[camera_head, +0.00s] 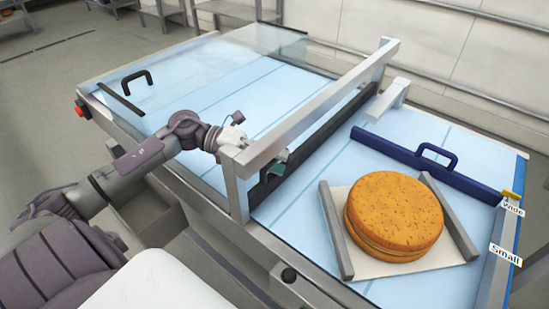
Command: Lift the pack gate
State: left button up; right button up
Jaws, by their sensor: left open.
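The pack gate appears to be the dark panel (322,131) set low under a grey metal crossbar (315,104) across the table. It stands down, close to the light blue table top. My left arm reaches in from the left, and my left gripper (272,166) is open at the near end of the crossbar, beside the near post. The post and crossbar partly hide its fingers. I cannot tell whether they touch the gate. My right gripper is not in view.
A round orange-brown cake (394,212) sits on a pale board between two grey rails on the right. Beyond it lies a dark blue bar (425,165) with a handle. Labels "Wide" (512,207) and "Small" (506,254) mark the right edge. A clear cover (215,62) spans the left section.

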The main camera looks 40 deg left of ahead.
pick_arm(q)
grip_shut()
notch_tip(320, 180, up, 4)
jog(key=p, duration=0.2)
jog(key=shift+r+p, duration=0.1)
jog(key=shift+p, duration=0.2)
grip_release()
